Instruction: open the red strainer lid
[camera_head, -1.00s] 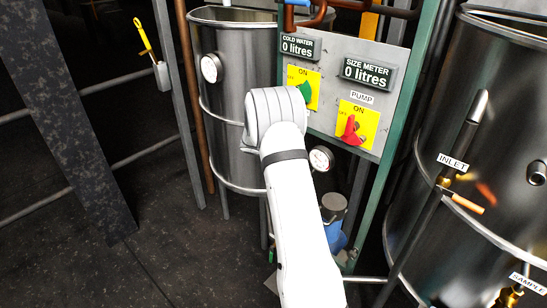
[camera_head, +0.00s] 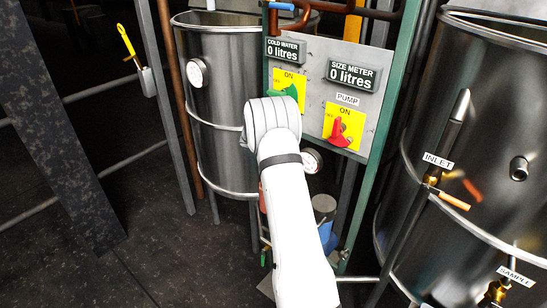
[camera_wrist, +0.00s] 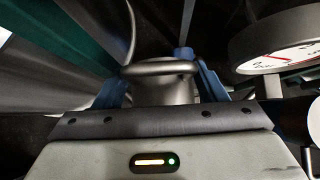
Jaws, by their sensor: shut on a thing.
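My gripper (camera_wrist: 158,88) shows in the wrist view, with one blue finger on each side of a grey metal cylindrical part (camera_wrist: 165,92). It is shut on this part, which has a rounded bar across its top. The part looks grey here, so I cannot tell whether it belongs to the red strainer lid. In the head view my white arm hides the gripper and what it holds. A small reddish piece (camera_head: 262,198) shows at the arm's left edge, mostly hidden, and I cannot tell what it is.
A dial gauge (camera_wrist: 282,48) is close on the right in the wrist view. A steel tank (camera_head: 222,120) stands behind my arm. The control panel (camera_head: 372,105) has a green handle (camera_head: 289,92) and a red handle (camera_head: 337,133). A larger tank (camera_head: 500,130) stands right. Floor at left is clear.

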